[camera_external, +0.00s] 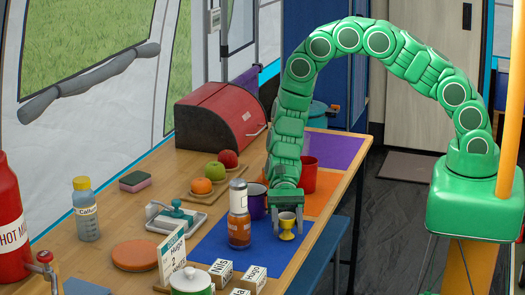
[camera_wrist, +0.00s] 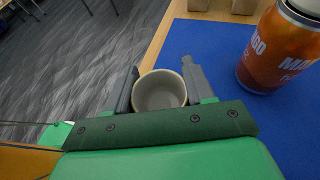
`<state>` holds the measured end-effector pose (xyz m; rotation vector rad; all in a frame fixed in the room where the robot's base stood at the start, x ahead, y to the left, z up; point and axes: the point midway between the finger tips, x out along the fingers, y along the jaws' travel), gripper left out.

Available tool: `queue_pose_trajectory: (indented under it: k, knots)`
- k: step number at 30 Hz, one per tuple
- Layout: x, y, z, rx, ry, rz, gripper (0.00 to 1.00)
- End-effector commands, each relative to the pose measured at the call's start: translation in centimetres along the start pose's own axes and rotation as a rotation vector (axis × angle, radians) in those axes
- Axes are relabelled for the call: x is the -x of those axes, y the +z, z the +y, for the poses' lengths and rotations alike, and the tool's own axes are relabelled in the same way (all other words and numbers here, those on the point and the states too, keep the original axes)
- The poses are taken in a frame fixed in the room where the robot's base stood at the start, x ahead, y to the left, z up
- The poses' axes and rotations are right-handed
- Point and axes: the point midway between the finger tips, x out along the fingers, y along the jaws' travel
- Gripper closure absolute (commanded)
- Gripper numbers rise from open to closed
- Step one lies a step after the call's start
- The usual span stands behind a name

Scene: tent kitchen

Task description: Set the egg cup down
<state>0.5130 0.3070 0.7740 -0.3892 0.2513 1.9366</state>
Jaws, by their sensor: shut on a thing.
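The yellow egg cup (camera_external: 287,227) is upright between the fingers of my gripper (camera_external: 287,205), over the blue mat (camera_external: 213,248) close to the table's front edge. My gripper points down and is shut on the cup. In the wrist view the cup's pale round inside (camera_wrist: 159,92) shows between the two grey fingers (camera_wrist: 160,95), and it looks empty. Whether the cup's foot touches the mat cannot be told.
A purple mug (camera_external: 256,202) and a red pot (camera_external: 308,175) stand behind. White labelled blocks (camera_external: 221,270) lie in front. Some blue mat is bare.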

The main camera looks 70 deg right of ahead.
Motion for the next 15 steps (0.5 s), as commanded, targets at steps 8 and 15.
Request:
queue_pose_trajectory:
  k: [8, 15]
  knots:
    - [-0.11, -0.35, -0.02, 0.001, -0.001, 0.0, 0.78]
    - [-0.22, -0.58, -0.02, 0.001, -0.001, 0.0, 0.4]
